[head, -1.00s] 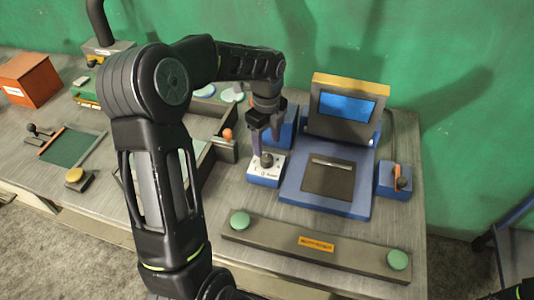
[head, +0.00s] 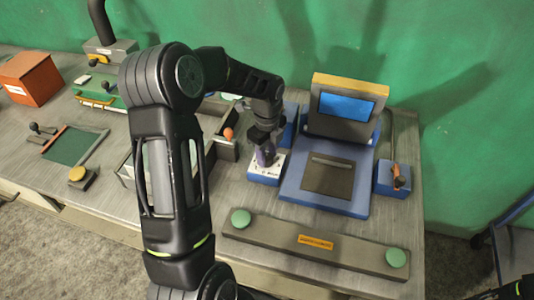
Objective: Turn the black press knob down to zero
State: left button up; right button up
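The black press knob sits on a small blue box with a white marked top (head: 264,176), left of the blue press (head: 325,185). My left gripper (head: 266,156) points down over this box, with its fingers at the knob. The gripper and its fingers hide most of the knob, so its pointer and setting cannot be read. I cannot tell whether the fingers are shut on it or only beside it.
The press has a blue screen (head: 346,106). A blue box with an orange lever (head: 397,180) stands to its right. A grey bar with two green buttons (head: 318,246) lies in front. A tray with an orange-knobbed lever (head: 228,134) is close on the left.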

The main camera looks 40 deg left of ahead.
pick_arm(q)
grip_shut()
